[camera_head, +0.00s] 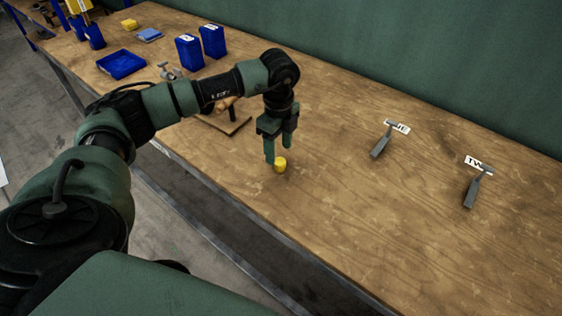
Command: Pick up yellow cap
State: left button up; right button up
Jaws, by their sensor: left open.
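The yellow cap (280,166) is a small round piece on the wooden table. My left gripper (275,152) comes down from above, just over the cap. Its fingers point down and are open. One fingertip shows just left of the cap, and the other looks to be above or behind it. I cannot tell whether either finger touches the cap. My right gripper is not in view.
Blue containers (122,64) stand at the far left. The table's front right is clear.

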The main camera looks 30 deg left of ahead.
aim_at(280, 160)
pick_arm(q)
jog(key=f, duration=0.2)
jog(key=f+p, duration=0.1)
jog(key=f, duration=0.1)
jog(key=shift+w+f+p, duration=0.2)
jog(key=shift+f+p, duration=0.1)
jog(key=shift+f, duration=0.5)
jog(key=shift+d, duration=0.1)
grip_shut()
